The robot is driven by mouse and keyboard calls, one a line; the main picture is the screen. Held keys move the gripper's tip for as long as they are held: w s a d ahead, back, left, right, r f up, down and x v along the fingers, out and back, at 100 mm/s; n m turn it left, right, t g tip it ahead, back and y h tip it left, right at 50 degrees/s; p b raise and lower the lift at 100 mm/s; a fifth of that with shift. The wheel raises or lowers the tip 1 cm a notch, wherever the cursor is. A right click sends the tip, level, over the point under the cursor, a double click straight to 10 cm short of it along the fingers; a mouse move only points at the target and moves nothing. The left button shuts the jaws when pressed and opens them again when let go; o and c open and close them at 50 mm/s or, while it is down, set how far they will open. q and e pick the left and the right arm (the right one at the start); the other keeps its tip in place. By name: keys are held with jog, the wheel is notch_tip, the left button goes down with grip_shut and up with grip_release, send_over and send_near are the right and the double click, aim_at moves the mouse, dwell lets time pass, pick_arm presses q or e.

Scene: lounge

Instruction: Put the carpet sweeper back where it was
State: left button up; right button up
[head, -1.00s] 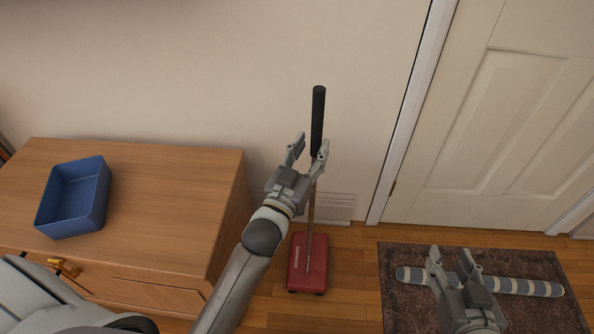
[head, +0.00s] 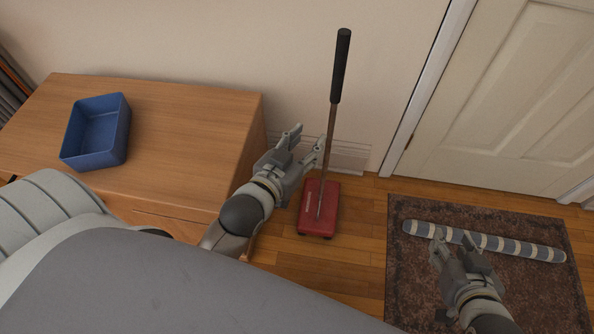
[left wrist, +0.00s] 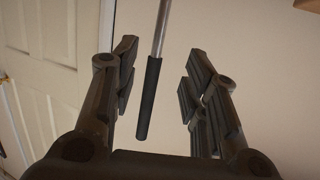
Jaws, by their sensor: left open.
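The carpet sweeper stands on the wooden floor between the cabinet and the door. Its red head (head: 319,207) is down flat, and its thin shaft rises to a black grip (head: 341,66) near the wall. My left gripper (head: 307,142) is open and empty, just left of the shaft and below the grip in the head view. In the left wrist view the black grip (left wrist: 148,100) appears in the gap between the open fingers, not clasped; its distance is hard to tell. My right gripper (head: 460,246) is open and empty above the mat.
A wooden cabinet (head: 190,115) with a blue bin (head: 97,132) on top stands left of the sweeper. A dark mat (head: 410,280) with a striped roll (head: 510,247) lies before the white door (head: 510,110). A wall vent (head: 350,158) is behind the sweeper.

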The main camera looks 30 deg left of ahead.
pick_arm(q)
jog(key=s+d+f+m+g, duration=0.1)
jog(key=s+f+g, duration=0.2)
jog(key=s+g, duration=0.2)
jog(key=shift+s+d+f, duration=0.15)
jog(key=shift+s+f, duration=0.25)
jog(key=shift+s, duration=0.85)
